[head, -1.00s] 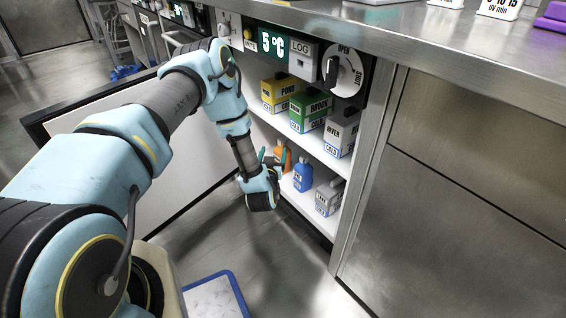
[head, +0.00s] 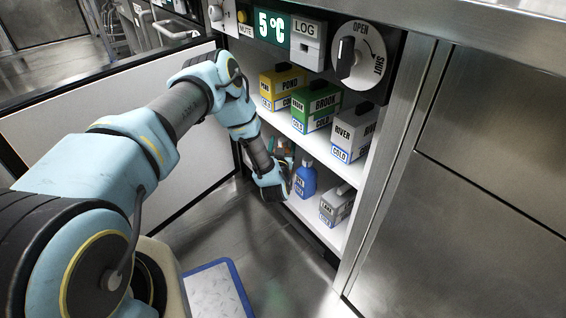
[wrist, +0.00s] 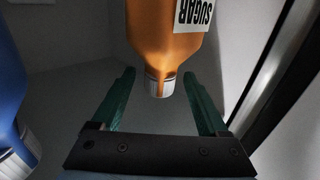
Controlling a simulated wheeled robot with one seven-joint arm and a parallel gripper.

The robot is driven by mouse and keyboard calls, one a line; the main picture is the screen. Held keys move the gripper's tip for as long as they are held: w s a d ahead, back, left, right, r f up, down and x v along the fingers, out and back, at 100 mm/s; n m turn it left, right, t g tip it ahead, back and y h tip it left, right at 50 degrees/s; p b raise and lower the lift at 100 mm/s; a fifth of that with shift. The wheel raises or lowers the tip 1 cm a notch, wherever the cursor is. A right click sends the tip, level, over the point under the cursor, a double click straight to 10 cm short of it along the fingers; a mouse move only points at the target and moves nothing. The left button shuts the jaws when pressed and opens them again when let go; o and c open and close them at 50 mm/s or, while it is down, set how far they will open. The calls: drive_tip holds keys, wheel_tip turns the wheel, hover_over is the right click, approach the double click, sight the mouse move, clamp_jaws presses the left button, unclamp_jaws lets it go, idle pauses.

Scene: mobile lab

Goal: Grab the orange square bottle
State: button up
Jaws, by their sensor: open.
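The orange bottle (wrist: 165,38) shows in the wrist view at the top middle, with a white cap and a white label reading SUGAR. It appears upside down in that picture. My gripper (wrist: 159,76) is open, with one green finger on each side of the bottle's neck and cap. I see gaps between the fingers and the cap, and nothing is held. In the head view my gripper (head: 281,165) reaches into the left end of the lower shelf of the cold cabinet, and it mostly hides the orange bottle there.
A blue bottle (head: 305,180) stands just right of my gripper, with a grey carton (head: 337,205) beyond it. Yellow (head: 282,84), green (head: 316,105) and grey (head: 353,133) cartons stand on the shelf above. The open cabinet door (head: 120,140) is to the left.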

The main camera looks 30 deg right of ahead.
drive_tip(key=shift+b+x, duration=0.5)
drive_tip(key=shift+x, duration=1.3)
clamp_jaws()
